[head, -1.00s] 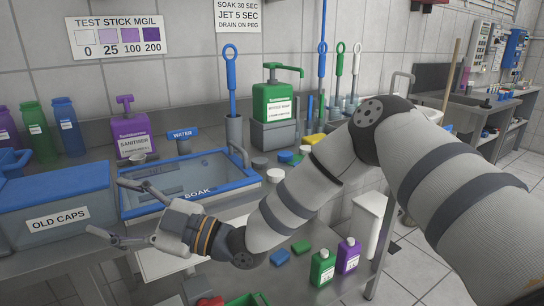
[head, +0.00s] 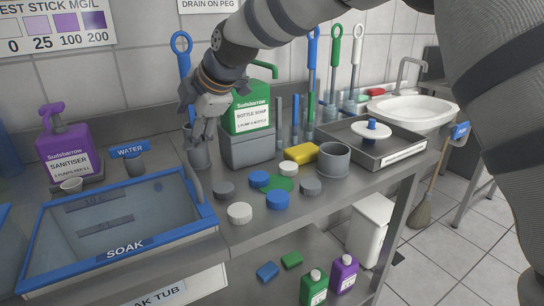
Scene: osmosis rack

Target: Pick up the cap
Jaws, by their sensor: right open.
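Several round caps lie on the steel counter right of the soak tub: a blue cap (head: 277,200), another blue cap (head: 259,179), a white cap (head: 239,213), a smaller white cap (head: 289,168), a grey cap (head: 224,190) and another grey cap (head: 311,187). The pictures do not show which one is meant. My right gripper (head: 201,135) is open and empty, pointing down above and behind the caps, in front of the blue-handled brush. It is apart from all of them. My left gripper is out of view.
A blue-rimmed soak tub (head: 197,228) fills the left. A green soap bottle (head: 250,110) on a grey block stands right beside my gripper. A grey pot (head: 333,160), a yellow sponge (head: 304,152) and a tray (head: 413,150) bound the caps on the right. A green flat piece (head: 284,183) lies among the caps.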

